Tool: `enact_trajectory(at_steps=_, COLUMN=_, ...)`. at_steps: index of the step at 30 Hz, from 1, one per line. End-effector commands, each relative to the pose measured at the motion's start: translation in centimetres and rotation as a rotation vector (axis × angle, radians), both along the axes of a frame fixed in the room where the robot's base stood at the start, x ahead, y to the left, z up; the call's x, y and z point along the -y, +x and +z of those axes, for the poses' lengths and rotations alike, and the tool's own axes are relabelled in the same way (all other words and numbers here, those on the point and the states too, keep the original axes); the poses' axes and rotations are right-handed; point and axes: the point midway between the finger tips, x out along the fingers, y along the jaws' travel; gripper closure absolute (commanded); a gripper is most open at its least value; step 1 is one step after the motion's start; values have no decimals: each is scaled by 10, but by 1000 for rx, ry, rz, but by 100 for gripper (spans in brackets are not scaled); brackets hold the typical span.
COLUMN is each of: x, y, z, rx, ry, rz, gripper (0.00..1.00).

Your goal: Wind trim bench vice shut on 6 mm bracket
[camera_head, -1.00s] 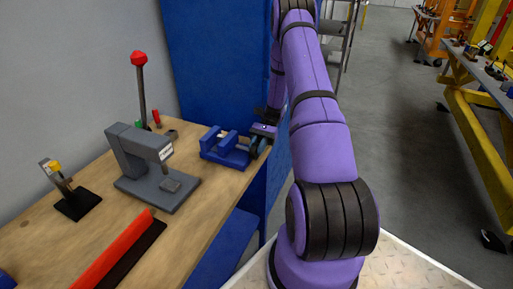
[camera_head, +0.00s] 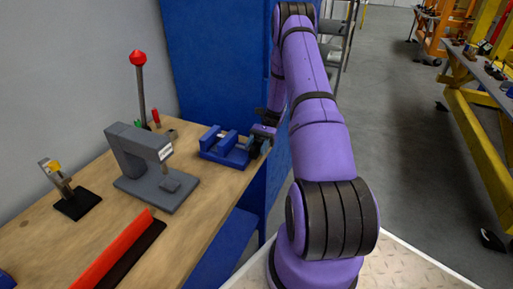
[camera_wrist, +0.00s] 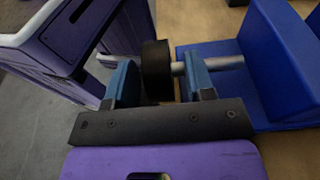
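The blue bench vice (camera_head: 222,155) sits at the far right end of the wooden bench, with a gap between its jaws. In the wrist view its blue body (camera_wrist: 268,62) is at the right. A silver screw (camera_wrist: 226,62) runs from it to a black round hub (camera_wrist: 156,70). My gripper (camera_wrist: 160,88) has its two blue fingers apart, one on each side of the hub. A gap shows between hub and right finger, which crosses in front of the screw. I cannot tell whether the left finger touches. I cannot make out the 6 mm bracket.
A red bar (camera_head: 112,250) and a small black-based fixture (camera_head: 76,203) are nearer. A blue cabinet (camera_head: 215,60) rises behind the vice.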

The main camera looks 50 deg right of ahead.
Motion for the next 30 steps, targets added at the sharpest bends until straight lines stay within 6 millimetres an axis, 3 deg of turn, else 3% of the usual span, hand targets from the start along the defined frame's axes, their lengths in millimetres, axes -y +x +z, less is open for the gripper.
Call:
enact_trajectory(at_steps=8, x=5, y=2, z=1, rx=0, ry=-1, rz=0, gripper=51)
enact_trajectory(at_steps=21, x=75, y=26, z=14, rx=1, ry=-2, rz=-2, gripper=51)
enact_trajectory(at_steps=30, x=99, y=35, z=19, rx=0, ry=0, rz=0, gripper=51)
